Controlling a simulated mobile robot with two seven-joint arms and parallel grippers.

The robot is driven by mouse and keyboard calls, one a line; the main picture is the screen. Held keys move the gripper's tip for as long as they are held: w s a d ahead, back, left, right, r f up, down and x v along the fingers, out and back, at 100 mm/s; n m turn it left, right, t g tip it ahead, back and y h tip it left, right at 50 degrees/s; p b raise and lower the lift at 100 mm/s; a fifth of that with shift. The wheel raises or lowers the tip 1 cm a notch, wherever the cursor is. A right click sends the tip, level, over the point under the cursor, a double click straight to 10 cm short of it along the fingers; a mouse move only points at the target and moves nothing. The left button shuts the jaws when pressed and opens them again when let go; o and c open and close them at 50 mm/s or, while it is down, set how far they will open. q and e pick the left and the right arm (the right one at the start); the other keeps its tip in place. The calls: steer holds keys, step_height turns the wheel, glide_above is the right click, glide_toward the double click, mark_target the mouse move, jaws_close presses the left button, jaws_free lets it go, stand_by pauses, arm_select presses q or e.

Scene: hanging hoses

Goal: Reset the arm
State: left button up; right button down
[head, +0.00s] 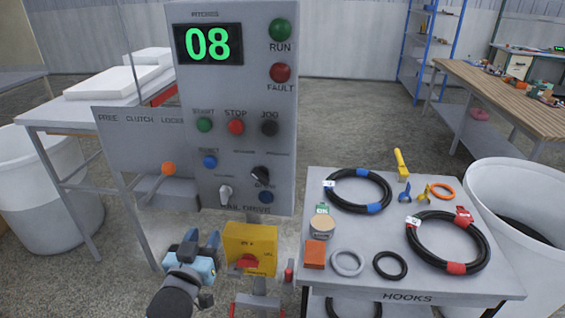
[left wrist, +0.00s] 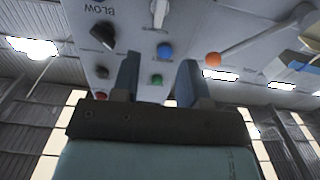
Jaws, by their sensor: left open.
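My left gripper (head: 200,243) is low in the head view, in front of the grey control panel (head: 232,170) and left of a yellow switch box. In the left wrist view its two fingers (left wrist: 160,85) point up, spread apart with nothing between them. I cannot tell from these views whether the gripper touches anything. My right gripper is in neither view.
The hooks table (head: 480,280) at right holds hoses (head: 448,243) and rings. White bins stand at both sides.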

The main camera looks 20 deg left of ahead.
arm_select(q)
steer(key=s+d+f+m+g+h+p, duration=0.3)
steer(key=s+d+f+p, duration=0.1)
steer(key=s+d+f, duration=0.3)
steer(key=s+d+f+m+g+h+p, duration=0.2)
steer(key=s+d+f+g+h+p, duration=0.1)
steer(key=f, duration=0.7)
steer(key=s+d+h+p, duration=0.1)
steer(key=s+d+p, duration=0.1)
steer(key=s+d, duration=0.1)
steer(key=shift+s+d+f+m+h, duration=0.25)
steer(key=shift+s+d+m+h, duration=0.05)
steer(key=shift+s+d+m, duration=0.1)
steer(key=shift+w, duration=0.1)
